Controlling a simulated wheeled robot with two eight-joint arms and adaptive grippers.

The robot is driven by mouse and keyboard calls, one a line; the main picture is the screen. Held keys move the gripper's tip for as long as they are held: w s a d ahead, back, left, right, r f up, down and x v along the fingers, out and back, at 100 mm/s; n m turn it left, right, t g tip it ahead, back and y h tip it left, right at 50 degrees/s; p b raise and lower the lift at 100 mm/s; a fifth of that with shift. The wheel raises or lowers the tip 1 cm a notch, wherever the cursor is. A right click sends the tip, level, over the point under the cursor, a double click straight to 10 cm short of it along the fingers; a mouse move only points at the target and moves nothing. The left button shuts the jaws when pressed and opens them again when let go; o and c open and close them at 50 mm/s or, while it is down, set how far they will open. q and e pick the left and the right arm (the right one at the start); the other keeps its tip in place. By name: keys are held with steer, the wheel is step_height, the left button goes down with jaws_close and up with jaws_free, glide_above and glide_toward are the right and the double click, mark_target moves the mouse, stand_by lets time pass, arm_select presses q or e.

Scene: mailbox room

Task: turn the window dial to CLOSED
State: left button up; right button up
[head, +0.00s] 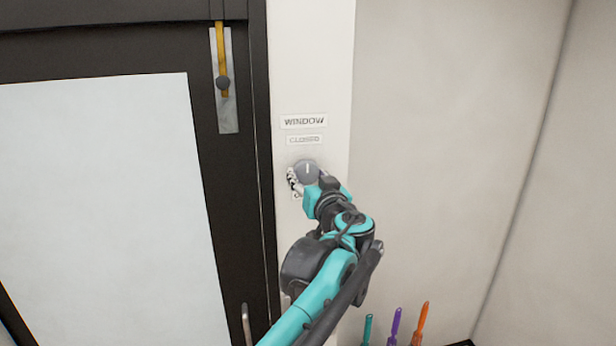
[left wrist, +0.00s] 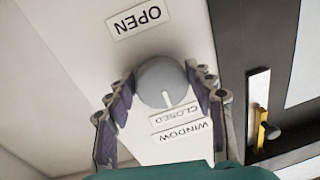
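The window dial (head: 307,171) is a round grey knob on the white wall strip, below the WINDOW label (head: 304,121) and the CLOSED label (head: 305,140). Its white pointer line points up toward CLOSED in the head view. In the left wrist view the dial (left wrist: 160,80) sits between my left gripper's two fingers (left wrist: 161,72), one on each side, which appear to touch its rim. The wrist view is upside down, with OPEN (left wrist: 138,20) on the dial's other side and the pointer toward CLOSED (left wrist: 178,116). My right gripper is not in view.
A dark-framed window or door (head: 95,190) stands left of the strip, with a yellow-handled slider (head: 222,60) on its frame. Several coloured handles (head: 395,325) stand low at right. The wall right of the dial is bare.

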arm_select(q)
steer(key=shift+o, duration=1.1)
steer(key=v, duration=1.2)
steer(key=s+a+f+g+b, duration=0.25)
steer(key=a+f+b, duration=0.3)
steer(key=f, duration=0.65)
steer(key=s+a+f+g+b, duration=0.25)
steer(key=a+f+b, duration=0.35)
steer(key=f, duration=0.5)
steer(key=s+a+f+g+b, duration=0.25)
steer(key=a+f+b, duration=0.35)
steer(key=f, duration=0.6)
steer(key=s+f+h+b, duration=0.2)
steer(key=s+f+b, duration=0.2)
steer(key=f, duration=0.6)
steer(key=s+a+f+m+g+h+b, duration=0.1)
steer(key=s+f+b, duration=0.4)
steer(key=f, duration=0.6)
steer(key=s+a+f+m+g+h+b, duration=0.1)
steer(key=s+f+b, duration=0.3)
steer(key=f, duration=0.6)
steer(key=shift+s+a+f+h+b, duration=0.25)
steer(key=shift+h+b, duration=0.25)
steer(key=shift+h, duration=0.3)
